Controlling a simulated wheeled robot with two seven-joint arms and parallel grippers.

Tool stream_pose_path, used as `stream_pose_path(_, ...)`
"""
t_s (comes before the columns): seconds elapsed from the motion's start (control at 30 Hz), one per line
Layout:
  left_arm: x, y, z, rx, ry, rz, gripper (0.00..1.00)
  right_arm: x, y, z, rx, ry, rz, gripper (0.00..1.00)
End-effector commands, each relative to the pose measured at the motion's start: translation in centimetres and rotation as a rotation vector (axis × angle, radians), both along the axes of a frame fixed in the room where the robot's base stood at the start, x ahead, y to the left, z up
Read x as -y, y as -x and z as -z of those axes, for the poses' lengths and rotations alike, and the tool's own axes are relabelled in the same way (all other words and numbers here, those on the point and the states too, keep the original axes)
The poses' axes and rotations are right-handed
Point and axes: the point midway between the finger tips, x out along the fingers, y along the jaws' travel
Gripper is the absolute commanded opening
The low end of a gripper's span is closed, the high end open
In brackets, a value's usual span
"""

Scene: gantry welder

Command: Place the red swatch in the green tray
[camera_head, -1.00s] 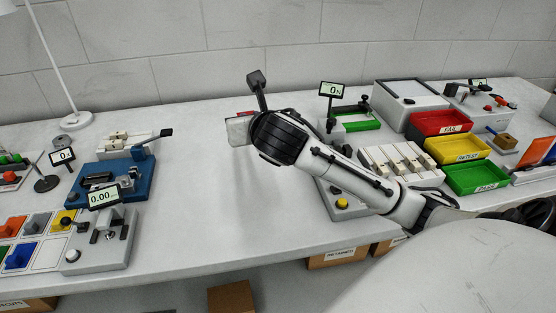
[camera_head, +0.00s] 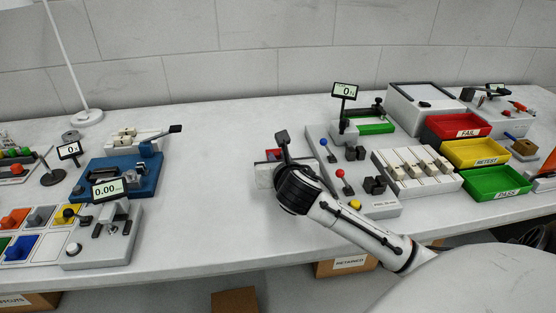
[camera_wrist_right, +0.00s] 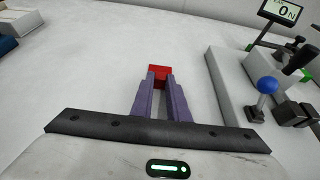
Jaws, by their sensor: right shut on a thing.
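The red swatch (camera_wrist_right: 160,72) shows between the purple fingertips of my right gripper (camera_wrist_right: 161,82) in the right wrist view. The gripper is shut on it. In the head view the swatch (camera_head: 273,154) is partly hidden behind my right gripper (camera_head: 277,160), over the middle of the bench. Whether it touches the bench I cannot tell. The green tray (camera_head: 497,196), labelled PASS, stands at the right, nearest the front of three stacked-colour trays. My left gripper is not in view.
The yellow RETEST tray (camera_head: 478,165) and red FAIL tray (camera_head: 454,140) stand behind the green one. A grey fixture with red and blue knobs (camera_head: 378,204) and a white block rack (camera_head: 416,187) lie between my right gripper and the trays. The bench (camera_head: 215,180) left of the gripper is clear.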

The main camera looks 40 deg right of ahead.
Motion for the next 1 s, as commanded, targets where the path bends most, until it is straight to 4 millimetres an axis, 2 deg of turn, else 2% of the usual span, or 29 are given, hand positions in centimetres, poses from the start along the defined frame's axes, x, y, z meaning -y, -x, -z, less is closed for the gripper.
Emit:
stream_pose_path(0.3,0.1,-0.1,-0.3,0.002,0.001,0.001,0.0,0.0,0.0,0.1,0.002,0.001,0.0,0.0)
stream_pose_path(0.33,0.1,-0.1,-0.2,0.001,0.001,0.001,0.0,0.0,0.0,0.1,0.003,0.0,-0.001,0.2)
stream_pose_path(0.4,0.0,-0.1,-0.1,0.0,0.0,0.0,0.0,0.0,0.0,0.1,0.002,0.0,-0.001,0.31)
stream_pose_path(0.43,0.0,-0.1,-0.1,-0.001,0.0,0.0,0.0,0.0,0.0,0.1,0.002,0.0,-0.001,0.33)
stream_pose_path(0.73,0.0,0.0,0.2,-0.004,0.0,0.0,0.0,0.0,0.0,-0.3,0.004,-0.001,-0.001,0.33)
stream_pose_path(0.87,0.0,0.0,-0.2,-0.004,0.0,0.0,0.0,-0.9,1.4,-1.1,0.003,0.001,-0.003,0.33)
stream_pose_path(1.0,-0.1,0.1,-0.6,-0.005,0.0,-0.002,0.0,-2.4,3.7,-2.3,0.002,0.001,-0.004,0.33)
